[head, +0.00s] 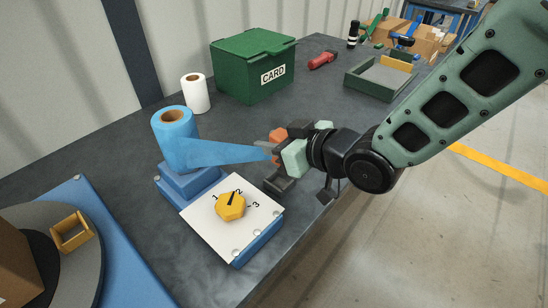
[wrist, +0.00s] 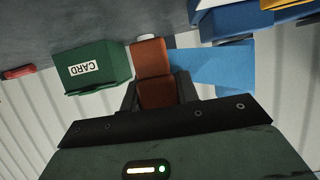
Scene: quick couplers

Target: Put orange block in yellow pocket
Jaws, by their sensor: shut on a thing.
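An orange block (head: 277,135) is in my gripper (head: 279,162), above the dark table beside the blue sheet. In the wrist view the orange block (wrist: 151,58) sits between the two dark fingers (wrist: 158,90) and sticks out past their tips. The fingers hide part of it in the head view. The yellow pocket (head: 66,245), a small open square frame, is on the grey round turntable (head: 92,262) at the lower left of the head view. It is well apart from my gripper, and no block shows in it.
A blue roll (head: 174,140) stands on a blue base, its sheet (head: 225,153) reaching toward my gripper; contact is unclear. A white-topped box with a yellow dial (head: 230,206) lies between gripper and turntable. A brown box (head: 18,270) stands on the turntable. Behind are a green CARD box (head: 250,68) and white roll (head: 195,93).

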